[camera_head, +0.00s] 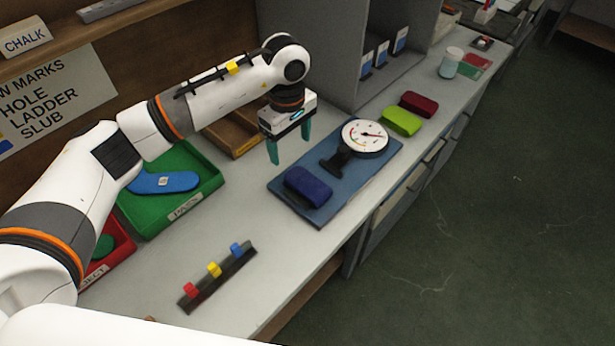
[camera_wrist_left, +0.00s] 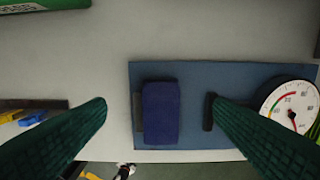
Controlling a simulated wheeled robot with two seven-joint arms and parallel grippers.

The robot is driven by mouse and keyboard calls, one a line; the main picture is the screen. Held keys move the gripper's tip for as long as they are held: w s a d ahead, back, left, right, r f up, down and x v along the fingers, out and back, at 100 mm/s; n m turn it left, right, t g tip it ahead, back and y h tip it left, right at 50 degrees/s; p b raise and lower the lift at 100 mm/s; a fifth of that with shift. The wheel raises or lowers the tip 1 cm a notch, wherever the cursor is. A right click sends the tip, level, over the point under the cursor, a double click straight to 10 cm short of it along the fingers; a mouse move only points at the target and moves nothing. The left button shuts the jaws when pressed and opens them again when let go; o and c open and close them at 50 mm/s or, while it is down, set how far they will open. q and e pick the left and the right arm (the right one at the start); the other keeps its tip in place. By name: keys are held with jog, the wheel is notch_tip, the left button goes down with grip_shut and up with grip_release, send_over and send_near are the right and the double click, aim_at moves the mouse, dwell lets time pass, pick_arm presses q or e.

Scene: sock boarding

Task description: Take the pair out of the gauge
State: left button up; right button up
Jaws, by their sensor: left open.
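The gauge is a blue base plate (camera_head: 357,181) with a round white dial (camera_head: 365,138) on a dark stand. The pair, a dark blue rolled bundle (camera_head: 308,186), lies at the near left end of the plate. In the left wrist view the pair (camera_wrist_left: 161,112) touches or nearly touches a dark upright on its left. A gap separates it from the black jaw (camera_wrist_left: 208,111) on its right. My left gripper (camera_head: 289,145) is open and empty, pointing down above the bench, behind the pair in the head view. My right gripper is not in view.
A green tray labelled PAIRS (camera_head: 187,208) holds a blue sock shape. A red tray (camera_head: 112,256) is partly behind my arm. A dark rack with coloured clips (camera_head: 217,275) lies in front. Lime (camera_head: 401,121) and dark red (camera_head: 419,104) bundles lie beyond the gauge.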

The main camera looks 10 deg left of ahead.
aim_at(292, 171)
pick_arm(q)
notch_tip(292, 171, down, 3)
jog(key=shift+r, duration=0.2)
notch_tip(292, 171, down, 2)
jog(key=shift+w+f+p, duration=0.1)
jog(key=shift+p, duration=0.55)
notch_tip(292, 171, down, 3)
jog(key=shift+f+p, duration=0.2)
jog(key=shift+p, duration=0.25)
jog(key=shift+f, duration=0.2)
jog(key=c, duration=1.1)
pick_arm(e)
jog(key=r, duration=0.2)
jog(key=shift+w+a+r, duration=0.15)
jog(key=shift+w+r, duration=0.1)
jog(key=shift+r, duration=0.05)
